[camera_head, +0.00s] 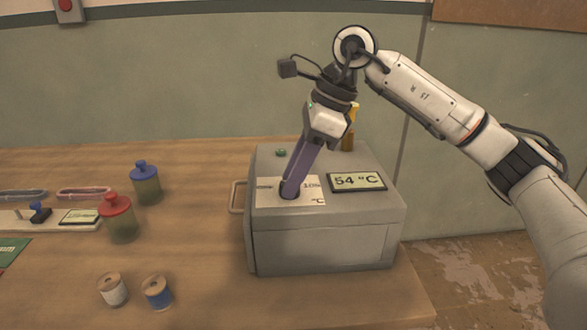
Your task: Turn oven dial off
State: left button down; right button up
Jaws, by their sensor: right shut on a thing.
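The oven (325,245) is a grey box at the right end of the wooden table. Its display (357,181) on the top reads 54 °C. The oven dial (288,194) is a small dark knob on a white label on the top, mostly hidden by the fingers. My right gripper (292,186) points down from above and is shut on the dial. The dial's setting cannot be read because the fingers cover it. My left gripper is not in view.
A handle (237,197) sticks out of the oven's left side. A red-lidded jar (118,218) and a blue-lidded jar (146,183) stand left of it. Two spools, one white (112,290) and one blue (157,292), are in front. A yellow-brown bottle (350,128) stands behind the gripper.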

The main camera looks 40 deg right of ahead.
jog(key=shift+n, duration=0.4)
jog(key=o, duration=1)
jog(key=shift+o, duration=0.2)
jog(key=shift+r, duration=0.1)
jog(key=p+v, duration=0.1)
jog(key=v, duration=0.9)
jog(key=shift+w, duration=0.15)
jog(key=shift+d, duration=0.1)
